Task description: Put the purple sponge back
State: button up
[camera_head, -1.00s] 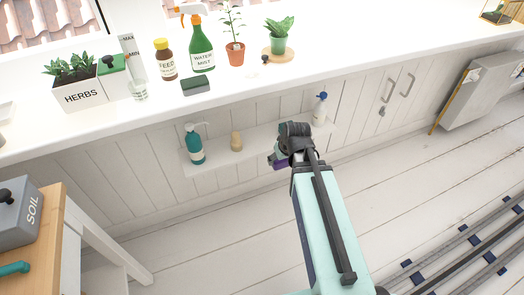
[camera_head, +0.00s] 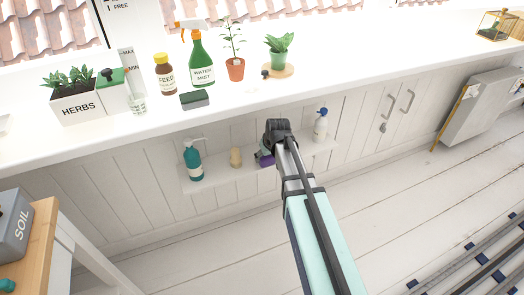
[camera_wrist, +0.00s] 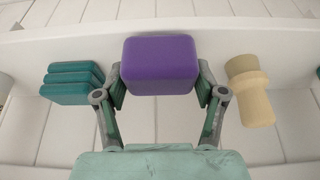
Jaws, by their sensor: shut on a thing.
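The purple sponge (camera_wrist: 160,65) is a rounded block between the two fingers of my gripper (camera_wrist: 160,78) in the wrist view. My gripper is shut on it. In the head view a small part of the purple sponge (camera_head: 266,160) shows beside my gripper at the low wall shelf (camera_head: 218,174). I cannot tell whether it touches the shelf. A stack of teal sponges (camera_wrist: 72,82) lies left of it in the wrist view, apart from it. My arm hides that stack in the head view.
A beige wooden-looking object (camera_wrist: 250,91) stands right of the sponge in the wrist view. On the shelf in the head view are a teal pump bottle (camera_head: 193,162) and a white bottle with a blue top (camera_head: 320,125). The white countertop (camera_head: 330,80) overhangs the shelf.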

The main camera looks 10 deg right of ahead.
jog(key=w, duration=0.3)
jog(key=w+a, duration=0.1)
jog(key=w, duration=0.1)
jog(key=shift+s+f+b, duration=0.2)
jog(key=shift+f+b, duration=0.1)
jog(key=shift+b, duration=0.1)
jog(key=shift+f, duration=0.1)
jog(key=o, duration=1)
